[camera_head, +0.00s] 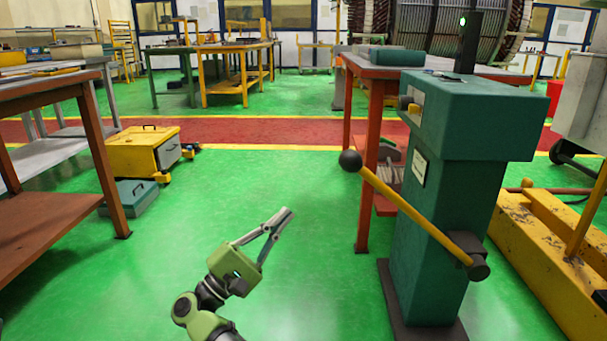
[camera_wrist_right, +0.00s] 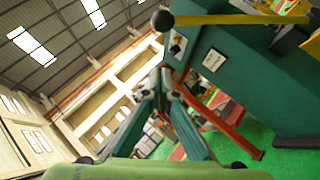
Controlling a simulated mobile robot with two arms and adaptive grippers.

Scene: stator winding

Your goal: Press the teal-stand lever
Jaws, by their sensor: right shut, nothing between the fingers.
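The teal stand (camera_head: 455,175) stands upright at the right of the head view. Its lever is a yellow bar (camera_head: 415,215) that slopes up to the left from a dark pivot (camera_head: 476,262) to a black ball knob (camera_head: 350,160). My right gripper (camera_head: 287,213) is shut and empty, left of the knob and lower in the picture, apart from it. In the right wrist view the shut fingertips (camera_wrist_right: 161,78) show below the black knob (camera_wrist_right: 162,20), with the yellow bar (camera_wrist_right: 235,19) running right to the teal stand (camera_wrist_right: 225,75). My left gripper is not in view.
A red-legged table (camera_head: 367,150) stands behind the stand. A worn yellow base (camera_head: 545,255) lies at its right. A yellow wheeled box (camera_head: 143,152) and a brown table (camera_head: 40,225) are at the left. The green floor between is clear.

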